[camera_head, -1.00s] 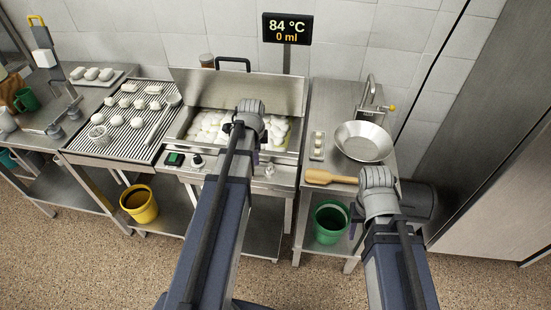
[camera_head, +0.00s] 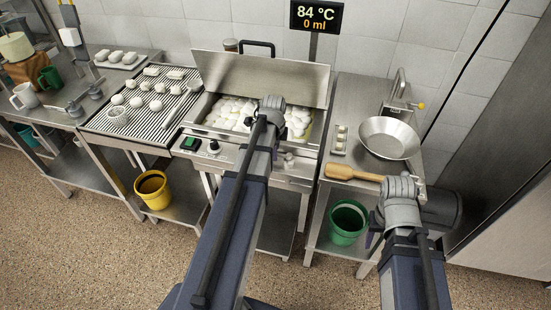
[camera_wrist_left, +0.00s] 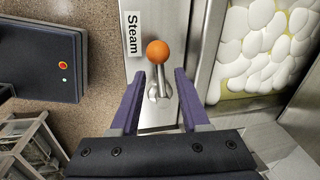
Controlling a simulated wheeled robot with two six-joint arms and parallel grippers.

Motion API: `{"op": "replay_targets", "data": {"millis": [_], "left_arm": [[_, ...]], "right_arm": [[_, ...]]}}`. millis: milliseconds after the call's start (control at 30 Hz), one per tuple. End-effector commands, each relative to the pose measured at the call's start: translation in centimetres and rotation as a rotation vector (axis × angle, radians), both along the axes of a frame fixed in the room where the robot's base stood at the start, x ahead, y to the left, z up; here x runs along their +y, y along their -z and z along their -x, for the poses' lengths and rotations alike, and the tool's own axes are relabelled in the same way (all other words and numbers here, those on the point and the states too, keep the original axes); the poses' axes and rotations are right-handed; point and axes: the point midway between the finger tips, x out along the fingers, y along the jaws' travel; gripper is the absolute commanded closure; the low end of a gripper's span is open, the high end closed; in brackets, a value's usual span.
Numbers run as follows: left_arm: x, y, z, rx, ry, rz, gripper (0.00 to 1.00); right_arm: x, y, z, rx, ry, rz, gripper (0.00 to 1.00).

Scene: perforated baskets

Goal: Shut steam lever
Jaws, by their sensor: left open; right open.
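The steam lever (camera_wrist_left: 161,76) shows in the left wrist view, with an orange ball on a short metal stem fixed to a steel panel. A "Steam" label (camera_wrist_left: 133,33) is beside it. My left gripper (camera_wrist_left: 160,84) is open, with its purple fingers on either side of the lever's stem and the ball near the fingertips. I cannot tell whether they touch it. In the head view my left gripper (camera_head: 276,150) is mostly hidden behind its arm at the front of the steamer, and the lever is not visible. My right gripper (camera_head: 374,230) is open and mostly hidden by its wrist.
The steamer (camera_head: 262,80) holds white pieces under a raised lid. A grooved board (camera_head: 160,105) stands left of it. A metal bowl (camera_head: 388,138) and wooden paddle (camera_head: 352,173) lie on the right table. Yellow (camera_head: 153,190) and green (camera_head: 347,222) buckets stand below. A display reads 84 °C, 0 ml.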

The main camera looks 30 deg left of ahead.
Motion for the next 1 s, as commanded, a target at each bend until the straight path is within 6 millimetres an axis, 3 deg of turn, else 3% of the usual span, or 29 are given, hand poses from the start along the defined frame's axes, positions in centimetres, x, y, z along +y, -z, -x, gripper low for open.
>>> {"op": "replay_targets", "data": {"millis": [100, 433, 833, 1000], "left_arm": [[0.1, 1.43, -0.23, 0.0, 0.0, 0.0, 0.54], [0.11, 1.47, -0.27, 0.0, 0.0, 0.0, 0.54], [0.11, 1.47, -0.27, 0.0, 0.0, 0.0, 0.98], [0.1, 1.47, -0.27, 0.0, 0.0, 0.0, 1.0]], "right_arm": [[0.0, 1.43, 0.0, 0.0, 0.0, 0.0, 0.5], [0.0, 1.47, 0.0, 0.0, 0.0, 0.0, 0.5], [0.0, 1.47, 0.0, 0.0, 0.0, 0.0, 0.5], [0.0, 1.48, 0.0, 0.0, 0.0, 0.0, 0.5]]}}
